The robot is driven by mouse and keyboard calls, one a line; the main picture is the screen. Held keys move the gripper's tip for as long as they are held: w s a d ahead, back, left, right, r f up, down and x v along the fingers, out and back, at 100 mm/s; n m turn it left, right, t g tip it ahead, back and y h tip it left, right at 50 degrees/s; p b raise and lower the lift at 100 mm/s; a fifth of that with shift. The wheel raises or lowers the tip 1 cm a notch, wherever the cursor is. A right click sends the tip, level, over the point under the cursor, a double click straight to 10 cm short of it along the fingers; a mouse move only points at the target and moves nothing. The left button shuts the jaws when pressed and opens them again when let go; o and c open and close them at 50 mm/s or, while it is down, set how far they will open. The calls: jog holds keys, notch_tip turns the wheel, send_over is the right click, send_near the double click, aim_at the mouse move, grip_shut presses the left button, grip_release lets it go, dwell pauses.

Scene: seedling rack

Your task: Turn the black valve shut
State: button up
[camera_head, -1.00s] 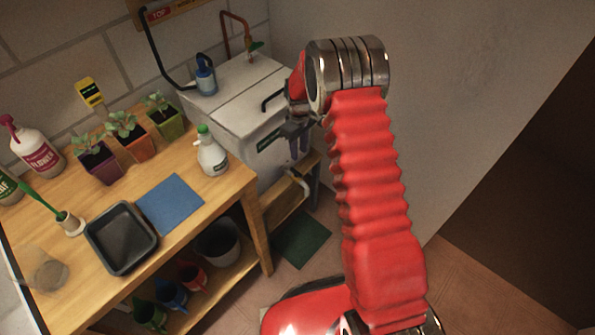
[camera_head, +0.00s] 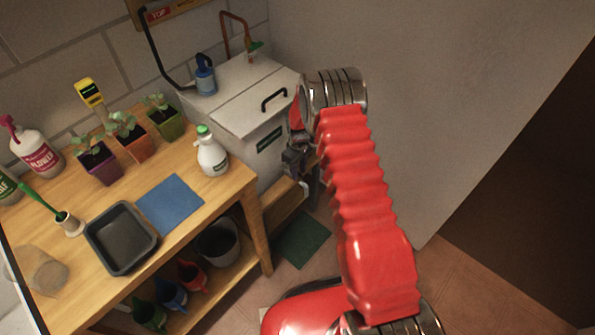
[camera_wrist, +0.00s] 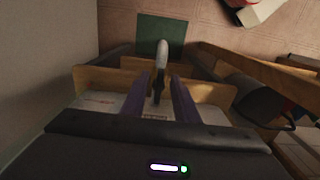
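The white tank (camera_head: 262,125) stands right of the bench, and my gripper (camera_head: 300,165) is low at its right front corner. The black valve is hidden behind my gripper in the head view. In the wrist view my gripper (camera_wrist: 160,85) is open, its two purple-grey fingers apart. A pale spout (camera_wrist: 163,58) shows between and beyond the fingertips. A narrow dark upright piece (camera_wrist: 157,88), which looks like the black valve's handle, stands between the fingers below the spout. I cannot tell whether either finger touches it.
A grey bucket (camera_head: 217,243) is on the lower shelf. A green mat (camera_head: 302,240) lies on the floor. The grey wall is close on the right.

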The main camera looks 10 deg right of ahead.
grip_shut()
dwell(0.3)
jog(key=shift+a, duration=0.2)
